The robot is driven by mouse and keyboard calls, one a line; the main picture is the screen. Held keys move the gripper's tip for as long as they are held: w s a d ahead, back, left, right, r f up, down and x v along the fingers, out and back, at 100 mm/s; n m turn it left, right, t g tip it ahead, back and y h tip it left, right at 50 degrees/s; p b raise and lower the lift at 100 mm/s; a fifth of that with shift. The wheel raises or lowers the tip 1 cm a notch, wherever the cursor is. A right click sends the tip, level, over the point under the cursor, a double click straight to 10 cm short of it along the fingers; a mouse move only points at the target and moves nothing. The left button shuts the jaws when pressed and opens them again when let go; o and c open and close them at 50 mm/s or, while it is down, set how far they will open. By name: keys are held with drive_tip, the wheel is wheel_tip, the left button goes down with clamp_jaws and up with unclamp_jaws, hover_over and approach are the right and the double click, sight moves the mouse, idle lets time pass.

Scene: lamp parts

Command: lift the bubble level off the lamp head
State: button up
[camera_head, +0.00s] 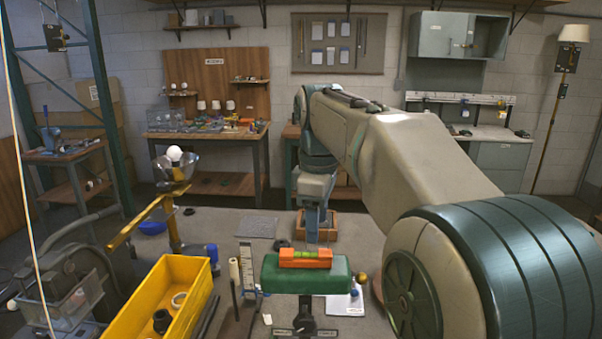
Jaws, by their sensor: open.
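The bubble level (305,257) is an orange block with a yellow-green vial. It lies flat along the top of the green lamp head (272,276), in the lower middle of the view. The lamp head is a long rounded green shade on a dark stand (305,317). My gripper (318,234) points down, open, behind the level and slightly to its right, apart from it. Its fingertips are small in the picture and nothing shows between them.
A brown wooden tray (333,232) sits behind the lamp head, around my gripper's tips in the picture. A yellow bin (135,312) stands at front left. A brass lamp with a bulb (174,155) rises behind it. My arm covers the right side.

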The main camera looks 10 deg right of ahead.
sight(313, 252)
wheel_tip(313, 252, up, 4)
drive_tip(key=w+n+p, duration=0.1)
drive_tip(key=w+n, duration=0.2)
wheel_tip(313, 252, down, 14)
drive_tip(key=shift+d+r, duration=0.15)
drive_tip(key=shift+r, duration=0.1)
clamp_jaws()
drive_tip(key=shift+r, duration=0.1)
drive_tip(key=shift+r+p, duration=0.85)
idle(0.6)
drive_tip(key=shift+r+p, duration=0.9)
drive_tip(key=shift+r, duration=0.2)
drive_tip(key=shift+r+p, duration=1.7)
drive_tip(key=shift+r, duration=0.3)
